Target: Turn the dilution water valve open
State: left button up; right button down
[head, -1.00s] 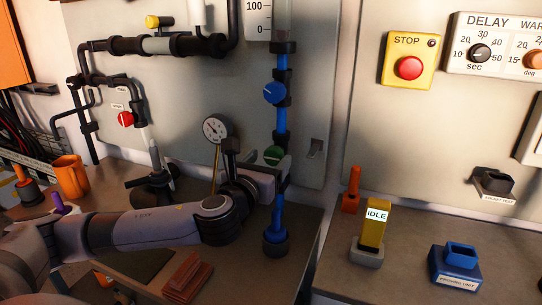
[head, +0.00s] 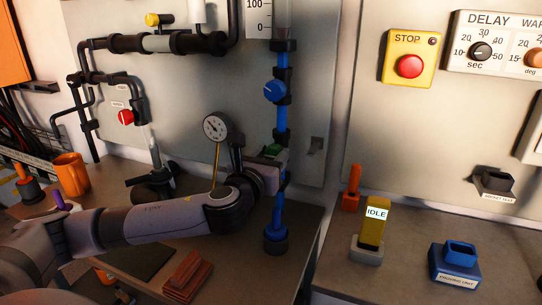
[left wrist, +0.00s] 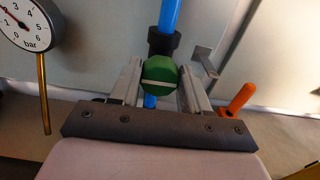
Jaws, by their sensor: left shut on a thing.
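A green valve knob (head: 272,151) sits low on the vertical blue pipe (head: 282,118). My left gripper (head: 274,158) is at this knob, and in the head view it partly hides it. In the left wrist view, the green knob (left wrist: 160,79) lies between the two fingers of my left gripper (left wrist: 160,86), which is shut on it. The knob's white line lies nearly level across its face. A blue knob (head: 274,91) sits higher on the same pipe. No label tells which knob is the dilution water valve. My right gripper is not in view.
A pressure gauge (head: 216,128) stands just left of my left gripper. A red knob (head: 125,117) and yellow knob (head: 153,20) are on the black piping. An orange handle (head: 351,188) and an IDLE post (head: 375,222) stand to the right. An orange mug (head: 71,174) stands far left.

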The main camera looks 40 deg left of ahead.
pick_arm(q)
jog(key=shift+n, duration=0.4)
jog(key=n, duration=0.3)
jog(key=shift+n+p, duration=0.3)
jog(key=shift+n, duration=0.1)
jog(key=n, duration=0.4)
jog(key=shift+a+f+n, duration=0.1)
jog(key=shift+n, duration=0.2)
jog(key=n, duration=0.4)
jog(key=shift+a+p, duration=0.1)
jog(key=shift+p, duration=0.2)
jog(key=shift+f+n, duration=0.1)
jog(key=shift+n, duration=2.4)
jog(key=o, duration=1)
jog(key=shift+o, duration=0.2)
jog(key=shift+s, duration=0.1)
